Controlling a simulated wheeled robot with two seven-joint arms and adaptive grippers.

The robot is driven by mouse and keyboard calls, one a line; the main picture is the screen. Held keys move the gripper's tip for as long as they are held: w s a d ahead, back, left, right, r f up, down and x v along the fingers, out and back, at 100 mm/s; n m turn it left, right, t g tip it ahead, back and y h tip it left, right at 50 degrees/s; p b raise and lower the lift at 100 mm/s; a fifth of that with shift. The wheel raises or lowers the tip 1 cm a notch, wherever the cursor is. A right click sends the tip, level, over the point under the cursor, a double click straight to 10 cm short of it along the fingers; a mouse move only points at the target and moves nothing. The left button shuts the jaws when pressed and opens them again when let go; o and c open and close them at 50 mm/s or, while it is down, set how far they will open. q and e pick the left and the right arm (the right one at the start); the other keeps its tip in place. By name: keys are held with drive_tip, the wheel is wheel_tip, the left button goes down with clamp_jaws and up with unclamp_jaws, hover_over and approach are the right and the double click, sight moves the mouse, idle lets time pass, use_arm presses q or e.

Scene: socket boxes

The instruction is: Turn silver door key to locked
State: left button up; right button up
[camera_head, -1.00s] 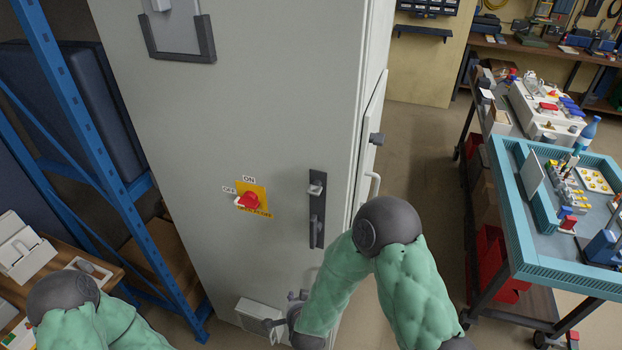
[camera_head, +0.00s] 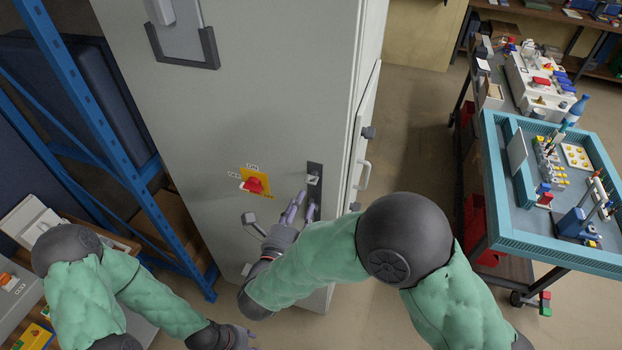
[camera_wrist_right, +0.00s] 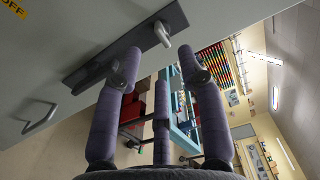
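The silver door key (camera_head: 313,180) sits near the top of a black lock plate (camera_head: 315,168) on the grey cabinet door. What seems to be the same key (camera_wrist_right: 162,34) shows on the dark plate in the right wrist view. My right gripper (camera_head: 303,208) is just below the key, with its purple-grey fingers pointing up and covering the lower plate. In the right wrist view the fingers (camera_wrist_right: 158,66) are spread with nothing between them, apart from the key. My left gripper (camera_head: 245,338) is low at the bottom edge, too small to read its opening.
A red switch (camera_head: 254,184) on a yellow plate is left of the lock. A white handle (camera_head: 363,175) juts from the cabinet's right side. A blue shelf frame (camera_head: 100,115) stands left. A teal-rimmed cart (camera_head: 510,238) stands right, with open floor between.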

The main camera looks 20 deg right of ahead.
sight(311, 179)
drive_tip(key=x, duration=0.8)
drive_tip(key=shift+w+d, duration=0.2)
clamp_jaws()
